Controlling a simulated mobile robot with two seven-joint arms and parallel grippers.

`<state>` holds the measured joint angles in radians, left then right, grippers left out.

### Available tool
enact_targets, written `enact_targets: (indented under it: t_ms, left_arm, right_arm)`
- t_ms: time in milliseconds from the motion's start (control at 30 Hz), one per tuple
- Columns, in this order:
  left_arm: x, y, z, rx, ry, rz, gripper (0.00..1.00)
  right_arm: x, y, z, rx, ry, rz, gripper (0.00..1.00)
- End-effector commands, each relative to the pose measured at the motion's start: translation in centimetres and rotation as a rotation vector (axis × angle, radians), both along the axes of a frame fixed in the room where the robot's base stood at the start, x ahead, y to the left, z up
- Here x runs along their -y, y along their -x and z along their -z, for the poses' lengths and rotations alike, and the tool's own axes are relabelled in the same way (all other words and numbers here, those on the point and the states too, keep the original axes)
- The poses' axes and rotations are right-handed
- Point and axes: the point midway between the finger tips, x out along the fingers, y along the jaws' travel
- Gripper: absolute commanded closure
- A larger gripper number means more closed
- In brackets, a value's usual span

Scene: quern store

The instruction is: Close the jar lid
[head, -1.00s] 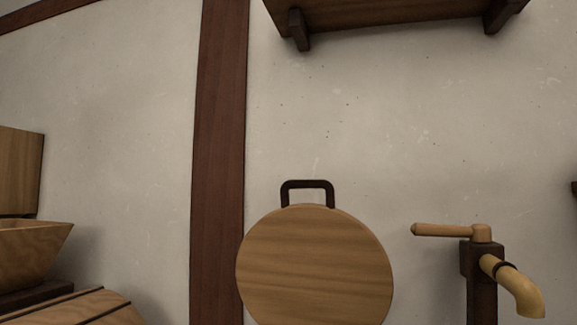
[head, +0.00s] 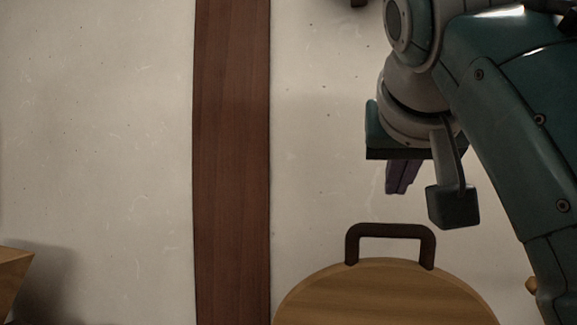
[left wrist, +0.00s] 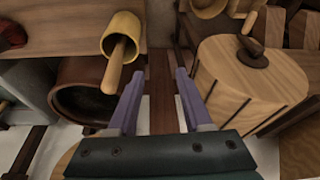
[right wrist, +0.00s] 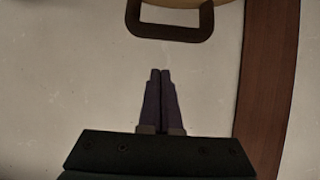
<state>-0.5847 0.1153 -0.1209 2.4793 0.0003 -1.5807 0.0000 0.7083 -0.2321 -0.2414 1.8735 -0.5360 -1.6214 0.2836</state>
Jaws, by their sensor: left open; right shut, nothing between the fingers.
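The round wooden lid (head: 385,298) stands raised before the pale wall, its lower part cut off by the head view's bottom edge. Its dark U-shaped handle (head: 428,248) is at the top; the handle also shows in the right wrist view (right wrist: 172,34). My right gripper (head: 398,188) is above the handle in the head view, apart from it. Its purple fingers are together and empty in the right wrist view (right wrist: 161,72). My left gripper (left wrist: 160,74) is open and empty in the left wrist view. The jar body cannot be made out for certain.
The left wrist view shows a yellow cup with a wooden stick (left wrist: 122,36), a dark round vessel (left wrist: 75,92) and a wooden block-like container with a dark knob (left wrist: 225,70). A brown post (head: 232,150) runs up the wall left of the lid.

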Motion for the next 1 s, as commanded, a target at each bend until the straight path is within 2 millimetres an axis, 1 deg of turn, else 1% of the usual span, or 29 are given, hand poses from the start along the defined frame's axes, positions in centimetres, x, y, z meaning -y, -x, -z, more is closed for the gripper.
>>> enact_targets:
  t_ms: [33, 100, 267, 300, 400, 600, 767, 1000]
  left_arm:
    - [0.0, 0.0, -0.1, 0.000, 0.001, -0.001, 0.50]
    - [0.1, 0.0, -0.1, 0.000, 0.002, -0.002, 0.50]
    - [0.0, 0.0, -0.2, 0.001, 0.001, -0.001, 0.50]
    - [0.0, -0.1, -0.3, 0.002, 0.002, -0.001, 0.50]
    - [0.0, -0.2, -0.5, 0.005, 0.001, -0.001, 0.50]
    - [-0.1, -0.2, -0.7, 0.005, -0.003, 0.001, 0.50]
    - [-0.2, -0.2, -0.8, 0.005, -0.007, 0.004, 0.50]
    - [-0.3, -0.2, -0.8, 0.006, -0.009, 0.005, 0.50]
  right_arm:
    - [0.3, -0.9, 0.5, -0.003, 0.004, 0.002, 1.00]
    - [0.6, -1.9, 1.1, -0.003, 0.003, 0.003, 1.00]
    - [1.2, -4.0, 2.3, -0.003, 0.002, 0.002, 1.00]
    - [1.2, -4.0, 2.5, -0.001, 0.000, 0.000, 1.00]
    - [0.8, -2.7, 3.0, 0.000, -0.001, -0.002, 1.00]
    - [0.3, -1.0, 3.7, 0.000, 0.000, 0.000, 1.00]
    - [0.2, -0.5, 3.9, 0.001, 0.000, 0.000, 1.00]
    - [0.2, -0.5, 3.9, 0.001, 0.000, 0.000, 1.00]
